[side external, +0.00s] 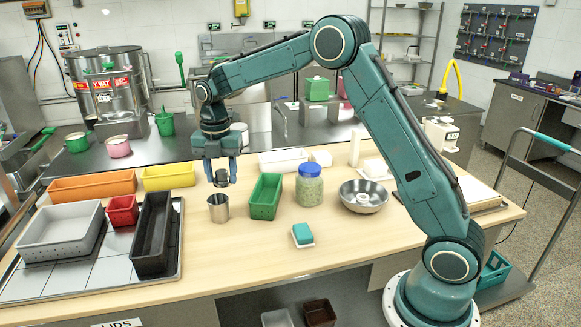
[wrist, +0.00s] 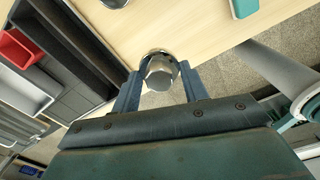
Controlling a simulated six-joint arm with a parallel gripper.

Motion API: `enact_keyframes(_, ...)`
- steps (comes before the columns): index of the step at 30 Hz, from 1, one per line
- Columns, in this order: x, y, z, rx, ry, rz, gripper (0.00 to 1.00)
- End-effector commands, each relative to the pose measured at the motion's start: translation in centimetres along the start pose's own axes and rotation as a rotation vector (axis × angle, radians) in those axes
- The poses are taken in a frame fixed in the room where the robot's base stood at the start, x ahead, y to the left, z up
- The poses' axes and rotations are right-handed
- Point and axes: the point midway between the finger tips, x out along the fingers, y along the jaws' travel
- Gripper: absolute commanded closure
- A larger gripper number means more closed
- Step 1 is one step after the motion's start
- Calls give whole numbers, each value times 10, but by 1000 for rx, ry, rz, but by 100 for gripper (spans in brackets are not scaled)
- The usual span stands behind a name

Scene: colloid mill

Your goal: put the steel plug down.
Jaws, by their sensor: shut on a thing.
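My gripper (side external: 221,181) is shut on the steel plug (wrist: 160,74), a short shiny cylinder between the two blue fingers in the wrist view. The plug also shows small and dark between the fingers in the side view. A steel cup (side external: 218,209) stands upright on the wooden table, just below the gripper. The plug appears to be held above the cup's mouth, apart from the table. In the wrist view the plug hides most of what lies behind it; a shiny curved rim shows around its upper side.
A green bin (side external: 265,196) stands close right of the cup, then a jar with a blue lid (side external: 309,186) and a metal bowl (side external: 363,197). A black bin (side external: 153,235) stands to the left. A teal sponge (side external: 303,234) lies in front; bare table (side external: 250,250) lies around it.

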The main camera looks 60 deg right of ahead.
Motion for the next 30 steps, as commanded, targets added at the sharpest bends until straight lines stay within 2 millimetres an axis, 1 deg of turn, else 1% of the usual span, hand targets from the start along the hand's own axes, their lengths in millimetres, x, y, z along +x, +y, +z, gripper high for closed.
enact_keyframes(5,0,-1,4,7,0,0,81)
enact_keyframes(8,0,-3,12,22,0,-1,81)
enact_keyframes(11,0,-7,28,48,-1,1,81)
enact_keyframes(14,-1,-14,50,87,-1,1,81)
enact_keyframes(17,-2,-24,77,135,-1,1,81)
enact_keyframes(20,-2,-39,109,190,0,0,81)
enact_keyframes(24,-3,-64,153,271,-1,1,81)
enact_keyframes(26,-4,-77,172,306,-1,1,81)
enact_keyframes(30,-4,-109,213,388,-1,1,81)
